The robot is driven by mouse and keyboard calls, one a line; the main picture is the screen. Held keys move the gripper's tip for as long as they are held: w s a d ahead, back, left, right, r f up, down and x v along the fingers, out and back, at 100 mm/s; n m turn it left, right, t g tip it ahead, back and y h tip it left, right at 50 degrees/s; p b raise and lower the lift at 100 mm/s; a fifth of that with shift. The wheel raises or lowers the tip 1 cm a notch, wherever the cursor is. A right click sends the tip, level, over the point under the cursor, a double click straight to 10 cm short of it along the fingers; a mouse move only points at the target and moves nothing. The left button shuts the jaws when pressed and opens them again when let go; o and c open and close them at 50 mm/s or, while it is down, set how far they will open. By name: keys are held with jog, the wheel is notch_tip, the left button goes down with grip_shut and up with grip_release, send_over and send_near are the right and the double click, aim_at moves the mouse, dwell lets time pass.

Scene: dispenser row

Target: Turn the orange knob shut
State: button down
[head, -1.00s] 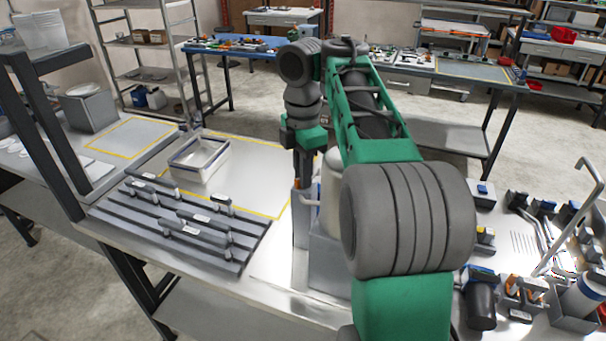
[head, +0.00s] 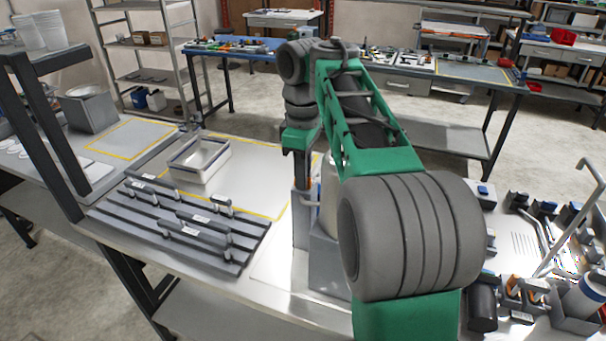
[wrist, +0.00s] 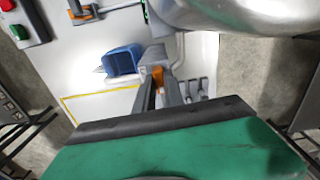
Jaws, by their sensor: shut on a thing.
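The orange knob (wrist: 157,73) shows in the wrist view between the fingers of my gripper (wrist: 160,88), which is shut on it. The knob sits at a grey fitting (wrist: 153,55) beside a shiny rounded vessel (wrist: 240,12). The fingers cover much of the knob, so I cannot tell its angle. In the head view my gripper (head: 300,172) points down beside the pale dispenser (head: 328,205). My arm hides much of the dispenser there.
A blue bin (wrist: 122,62) is close to the fingers in the wrist view. A pale tray (head: 200,160) and a dark slotted rack (head: 180,225) stand to the left on the bench. Several fittings and bottles crowd the right, including a dark cylinder (head: 483,302).

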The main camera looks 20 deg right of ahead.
jog(key=shift+m, duration=0.4)
jog(key=c, duration=1.4)
grip_release()
jog(key=shift+c, duration=0.2)
notch_tip(320, 180, up, 8)
jog(key=p, duration=0.7)
jog(key=shift+f, duration=0.1)
jog(key=shift+a, duration=0.1)
